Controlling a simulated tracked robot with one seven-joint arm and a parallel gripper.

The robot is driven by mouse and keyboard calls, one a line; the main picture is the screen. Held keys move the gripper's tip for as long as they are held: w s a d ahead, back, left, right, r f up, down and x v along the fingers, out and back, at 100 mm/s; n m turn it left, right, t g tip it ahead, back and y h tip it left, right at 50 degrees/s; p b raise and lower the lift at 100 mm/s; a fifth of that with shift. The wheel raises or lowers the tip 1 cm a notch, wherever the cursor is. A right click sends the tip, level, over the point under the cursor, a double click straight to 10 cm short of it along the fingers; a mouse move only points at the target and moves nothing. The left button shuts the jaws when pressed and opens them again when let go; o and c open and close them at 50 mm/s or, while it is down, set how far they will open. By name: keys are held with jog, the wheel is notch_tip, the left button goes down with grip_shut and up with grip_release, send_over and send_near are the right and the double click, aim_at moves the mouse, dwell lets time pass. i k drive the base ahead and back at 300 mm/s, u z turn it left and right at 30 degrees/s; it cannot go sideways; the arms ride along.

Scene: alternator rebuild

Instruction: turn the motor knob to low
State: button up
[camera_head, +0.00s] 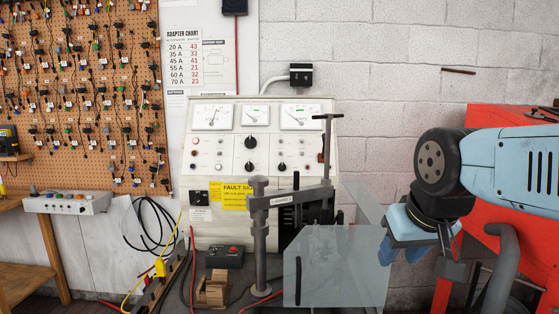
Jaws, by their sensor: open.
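A pale test bench panel (258,160) stands against the wall with several gauges, lamps and black knobs. A black knob (251,141) sits in the upper middle, and two more, one on the left (249,167) and one on the right (282,167), sit below it. I cannot read their labels, so I cannot tell which is the motor knob or where it points. My gripper (420,252) is at the right, open, hanging below my blue arm and well apart from the panel. Its fingertips are hard to make out.
A grey clamp stand (260,232) with a horizontal arm and a clear shield (335,266) stand in front of the panel's lower right. A yellow label (234,195) is on the panel. A red cabinet (485,117) is at right. Cables and a grey box (68,202) are at left.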

aim_at(249, 167)
jog(key=z, duration=0.45)
jog(key=k, duration=1.6)
jog(key=u, duration=0.75)
jog(key=i, duration=1.65)
jog(key=z, duration=0.1)
